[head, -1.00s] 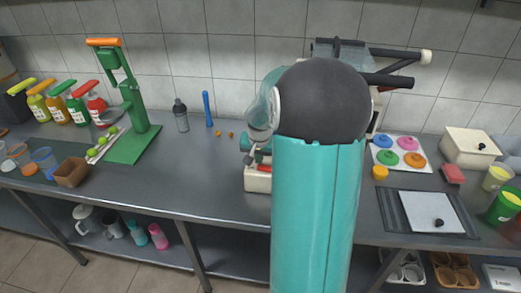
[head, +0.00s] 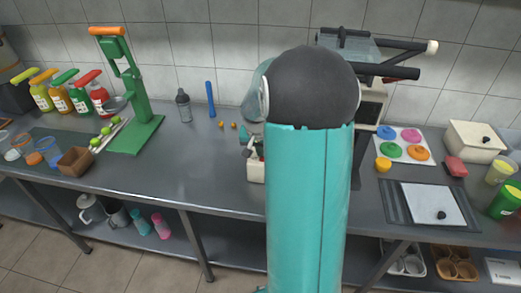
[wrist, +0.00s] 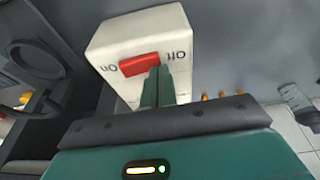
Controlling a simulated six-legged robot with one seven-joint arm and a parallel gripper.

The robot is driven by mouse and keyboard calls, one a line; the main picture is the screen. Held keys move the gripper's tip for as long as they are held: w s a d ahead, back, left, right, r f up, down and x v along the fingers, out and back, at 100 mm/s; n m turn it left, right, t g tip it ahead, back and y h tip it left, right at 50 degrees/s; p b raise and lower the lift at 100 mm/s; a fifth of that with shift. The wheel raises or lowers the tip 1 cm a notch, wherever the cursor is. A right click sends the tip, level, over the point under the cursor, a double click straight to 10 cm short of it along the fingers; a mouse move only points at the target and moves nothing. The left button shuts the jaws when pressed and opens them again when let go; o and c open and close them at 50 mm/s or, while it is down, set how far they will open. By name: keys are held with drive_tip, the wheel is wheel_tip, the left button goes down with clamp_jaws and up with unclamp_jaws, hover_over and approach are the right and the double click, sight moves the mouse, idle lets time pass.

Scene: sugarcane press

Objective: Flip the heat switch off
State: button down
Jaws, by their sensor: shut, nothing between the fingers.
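The heat switch is a red rocker (wrist: 139,64) on a white box (wrist: 112,42), seen upside down in the wrist view. The label "On" is at its left and "Off" at its right. My gripper (wrist: 158,72) is shut and empty, with its green fingertips at the right, Off-side end of the rocker. They overlap its edge in the picture; I cannot tell whether they touch, or which way the rocker is tilted. In the head view the white box (head: 255,174) is partly hidden behind my arm, and the rocker is not clear.
A sugarcane press machine (head: 372,105) stands behind my arm. A green hand press (head: 138,130) and bottles stand at the left. A white board (head: 432,203) and coloured lids (head: 390,151) lie at the right. The counter (head: 200,165) left of the box is clear.

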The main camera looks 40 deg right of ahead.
drive_tip(key=shift+s+d+r, duration=0.3)
drive_tip(key=shift+s+d, duration=0.15)
drive_tip(key=shift+s, duration=0.15)
drive_tip(key=shift+w+r, duration=0.15)
drive_tip(key=shift+r, duration=0.35)
drive_tip(key=w+a+v, duration=0.1)
drive_tip(key=w+v, duration=0.1)
drive_tip(key=v, duration=1)
drive_tip(key=shift+w+a+r, duration=0.3)
drive_tip(key=shift+a+r, duration=0.05)
drive_tip(key=s+a+r+n+t, duration=0.1)
drive_tip(key=s+a+r+n, duration=0.15)
drive_tip(key=a, duration=0.55)
drive_tip(key=s+a+r+n+t, duration=0.1)
drive_tip(key=s+a+r+n, duration=0.15)
drive_tip(key=a, duration=0.55)
drive_tip(key=s+a+f+n+t+y, duration=0.1)
drive_tip(key=s+a+n, duration=0.4)
drive_tip(key=s+a, duration=0.6)
drive_tip(key=shift+s+a+f+t+y, duration=0.25)
drive_tip(key=shift+s+a+t+y, duration=0.15)
drive_tip(key=shift+a+y, duration=0.4)
